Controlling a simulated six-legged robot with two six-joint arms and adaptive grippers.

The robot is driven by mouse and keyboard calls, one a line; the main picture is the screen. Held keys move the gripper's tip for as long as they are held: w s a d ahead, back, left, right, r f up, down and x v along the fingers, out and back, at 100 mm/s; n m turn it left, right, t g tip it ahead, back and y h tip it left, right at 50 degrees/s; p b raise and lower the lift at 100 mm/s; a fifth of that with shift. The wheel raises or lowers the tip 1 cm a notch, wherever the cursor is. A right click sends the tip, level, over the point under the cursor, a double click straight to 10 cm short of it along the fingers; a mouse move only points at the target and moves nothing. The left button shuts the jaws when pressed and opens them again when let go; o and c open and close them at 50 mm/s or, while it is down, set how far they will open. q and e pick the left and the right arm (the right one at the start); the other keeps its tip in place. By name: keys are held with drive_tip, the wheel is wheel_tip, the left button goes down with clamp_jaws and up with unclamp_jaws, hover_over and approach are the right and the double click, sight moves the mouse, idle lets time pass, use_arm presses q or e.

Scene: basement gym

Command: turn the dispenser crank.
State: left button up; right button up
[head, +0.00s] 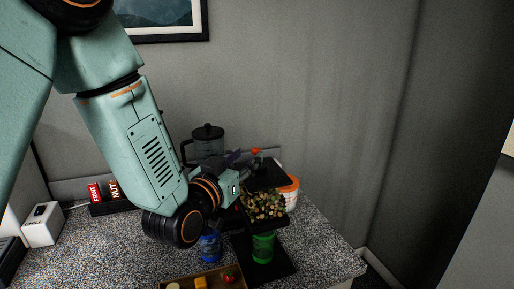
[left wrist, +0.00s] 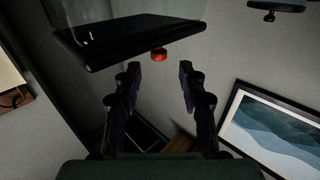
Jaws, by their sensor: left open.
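The dispenser stands on the speckled counter in the head view, with a black top (head: 268,175), a clear hopper of mixed nuts (head: 263,206) and a black base (head: 283,267). A green cup (head: 262,248) stands under the hopper. My left gripper (head: 248,157) is at the dispenser's upper back left, its fingers partly hidden by my own wrist. In the left wrist view my left gripper (left wrist: 159,70) is open, and a small orange-red knob (left wrist: 159,54) shows between and just beyond the fingertips, below a dark plate (left wrist: 130,42). Contact cannot be told. The crank arm is not clearly visible.
A dark jug (head: 208,141) stands behind my arm. A blue cup (head: 210,247) and a wooden tray (head: 190,284) are in front. An orange-and-white container (head: 290,190) is behind the dispenser. Red and brown packs (head: 104,191) sit left. The counter's right end is clear.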

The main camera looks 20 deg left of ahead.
sight(254, 150)
use_arm(q)
drive_tip(key=w, duration=0.6)
drive_tip(key=shift+w+d+f+p, duration=0.1)
drive_tip(key=shift+d+f+p, duration=0.05)
drive_tip(key=shift+d+p, duration=0.15)
drive_tip(key=shift+s+d+r, duration=0.1)
drive_tip(key=shift+s+r, duration=0.2)
drive_tip(key=shift+s, duration=0.15)
drive_tip(key=shift+w+f, duration=0.3)
drive_tip(key=shift+w, duration=0.15)
drive_tip(key=c, duration=0.5)
drive_tip(key=shift+s+r, duration=0.15)
clamp_jaws()
